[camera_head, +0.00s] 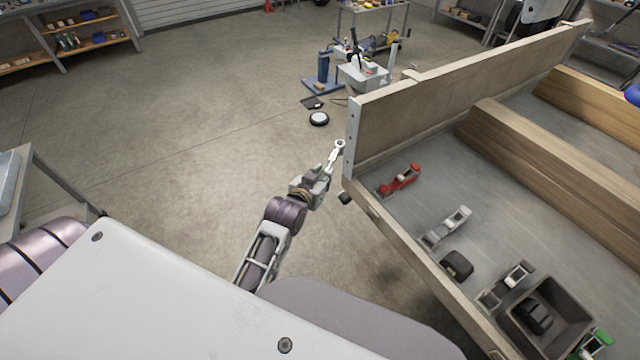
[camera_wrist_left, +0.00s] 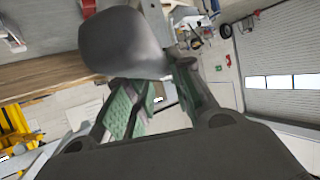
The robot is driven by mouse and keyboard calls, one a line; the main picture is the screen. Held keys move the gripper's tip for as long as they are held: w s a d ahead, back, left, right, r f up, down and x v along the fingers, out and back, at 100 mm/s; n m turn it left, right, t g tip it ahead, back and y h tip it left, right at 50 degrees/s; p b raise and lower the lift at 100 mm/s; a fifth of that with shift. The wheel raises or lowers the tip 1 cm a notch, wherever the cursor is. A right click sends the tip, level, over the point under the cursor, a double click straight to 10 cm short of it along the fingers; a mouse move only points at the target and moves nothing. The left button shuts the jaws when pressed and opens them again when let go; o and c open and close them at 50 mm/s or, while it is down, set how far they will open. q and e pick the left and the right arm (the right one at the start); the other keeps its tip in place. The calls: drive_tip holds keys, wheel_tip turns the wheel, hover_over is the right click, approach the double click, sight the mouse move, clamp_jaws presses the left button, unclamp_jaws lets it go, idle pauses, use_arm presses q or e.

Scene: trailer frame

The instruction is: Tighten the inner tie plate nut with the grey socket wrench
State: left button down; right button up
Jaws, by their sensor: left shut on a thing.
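My left gripper (camera_head: 322,175) is shut on the grey wrench (camera_head: 336,152), just outside the near corner of the trailer frame. The wrench points up and away, its ringed head close to the grey tie plate (camera_head: 352,138) on the end of the upright board. I cannot tell whether the head touches the plate or a nut. In the left wrist view the green-padded fingers (camera_wrist_left: 158,100) show, with a grey bar (camera_wrist_left: 157,22) beyond. A dark rounded part (camera_wrist_left: 115,40) hides much of the tool. The inner nut cannot be made out. My right gripper is out of view.
The trailer's wooden side board (camera_head: 460,85) rises beside the gripper. Open floor lies left; a cart (camera_head: 365,75) stands behind.

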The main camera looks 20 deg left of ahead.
use_arm(q)
drive_tip(key=w+r, duration=0.4)
drive_tip(key=r, duration=0.3)
drive_tip(key=w+r, duration=0.4)
drive_tip(key=r, duration=0.3)
wheel_tip(320, 180, up, 50)
drive_tip(key=m+h+p, duration=0.1)
drive_tip(key=p, duration=0.1)
hover_over(331, 159)
drive_tip(key=s+d, duration=0.1)
drive_tip(key=d, duration=0.2)
drive_tip(key=s+d+r+m+h, duration=0.1)
drive_tip(key=s+d+r, duration=0.2)
drive_tip(key=s+r, duration=0.7)
drive_tip(key=s+d+r+m+h, duration=0.1)
drive_tip(key=s+d+r, duration=0.35)
drive_tip(key=r, duration=0.85)
drive_tip(key=s+d+r+m+g+h+p, duration=0.1)
drive_tip(key=s+d+r+m+g+h, duration=0.1)
drive_tip(key=s+r, duration=0.6)
drive_tip(key=s+d+r+m+g+h, duration=0.2)
drive_tip(key=s+d+r+m+h, duration=0.2)
drive_tip(key=s+r, duration=0.5)
drive_tip(key=s+d, duration=0.1)
drive_tip(key=s, duration=0.3)
drive_tip(key=shift+s+d+p, duration=0.25)
drive_tip(key=shift+s+p, duration=0.15)
idle(0.5)
